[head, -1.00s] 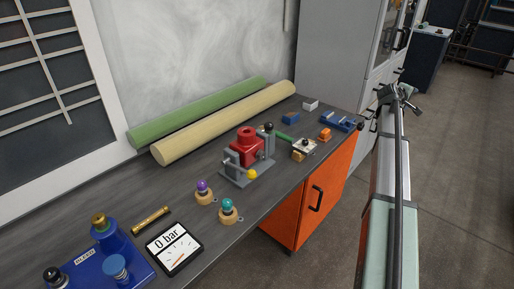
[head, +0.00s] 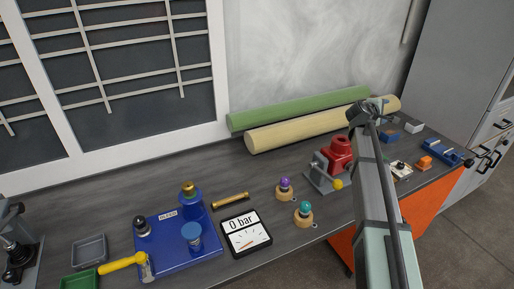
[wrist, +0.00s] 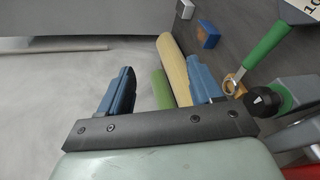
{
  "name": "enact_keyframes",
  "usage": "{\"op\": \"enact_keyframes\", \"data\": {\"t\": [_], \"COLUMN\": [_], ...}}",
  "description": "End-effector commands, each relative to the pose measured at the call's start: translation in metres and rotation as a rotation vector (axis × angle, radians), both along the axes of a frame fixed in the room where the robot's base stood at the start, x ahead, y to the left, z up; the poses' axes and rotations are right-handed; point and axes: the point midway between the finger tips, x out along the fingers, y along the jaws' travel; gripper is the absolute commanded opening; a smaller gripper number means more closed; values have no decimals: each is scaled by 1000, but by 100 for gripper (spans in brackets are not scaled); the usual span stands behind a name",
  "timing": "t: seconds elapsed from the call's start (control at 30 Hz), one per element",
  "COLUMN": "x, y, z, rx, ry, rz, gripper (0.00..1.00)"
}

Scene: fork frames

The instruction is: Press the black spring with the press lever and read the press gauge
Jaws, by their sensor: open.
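My gripper (head: 366,110) is raised before the bench's right part in the head view. In the wrist view its two blue fingers (wrist: 160,90) are apart with nothing between them. A square dial gauge (head: 246,235) on the bench reads "0 bar"; I cannot tell whether it is the press gauge. A grey machine with a black knob (head: 20,258) is cut off at the left edge. A red device (head: 338,156) on a grey base has a yellow ball knob (head: 338,184). I cannot tell which of these bears the press lever. I cannot make out a black spring.
A blue block marked "BLEED" (head: 176,250), a yellow-handled hammer (head: 122,263) and small trays (head: 90,250) stand at left. Purple (head: 285,183) and teal (head: 305,208) knobs sit mid-bench. Green (head: 300,108) and cream (head: 320,125) rolls lie at the back. A green-handled tool (wrist: 266,47) shows in the wrist view.

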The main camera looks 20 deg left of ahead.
Motion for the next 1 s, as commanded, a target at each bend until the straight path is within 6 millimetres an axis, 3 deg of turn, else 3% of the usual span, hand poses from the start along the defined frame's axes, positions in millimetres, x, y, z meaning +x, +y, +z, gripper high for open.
{"op": "enact_keyframes", "data": {"t": [0.03, 0.1, 0.47, 0.77, 1.0], "x": [-5, -12, -68, -140, -212], "y": [29, 65, 240, 371, 465], "z": [-2, -4, -11, -17, -21], "rx": [-15, -40, -169, -281, -373], "ry": [7, 17, 48, 55, 45], "rz": [32, 73, 274, 439, 569], "gripper": [64, 64, 64, 64, 64]}}
